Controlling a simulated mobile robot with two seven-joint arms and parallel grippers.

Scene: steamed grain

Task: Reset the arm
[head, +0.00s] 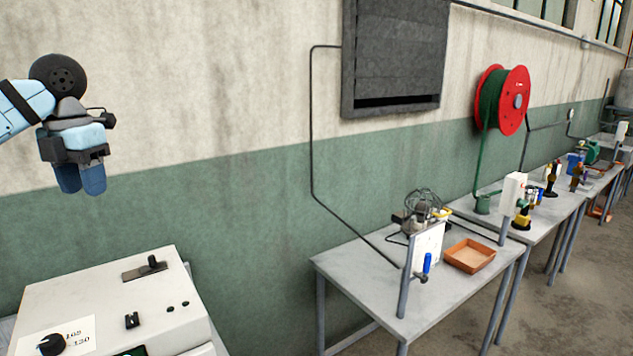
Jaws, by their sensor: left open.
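My left gripper (82,178) hangs in the air at the upper left, its blue fingers pointing down. It is open and nothing shows between its fingers. It is in front of the wall and above the white machine (95,300) at the lower left. The gripper does not touch the machine. My right gripper is out of the picture.
The machine has a black dial (52,344) and a black lever (153,262) on top. A grey table (365,280) with an orange tray (469,256) stands to the right. A red hose reel (515,88) and a grey panel (394,50) are on the wall.

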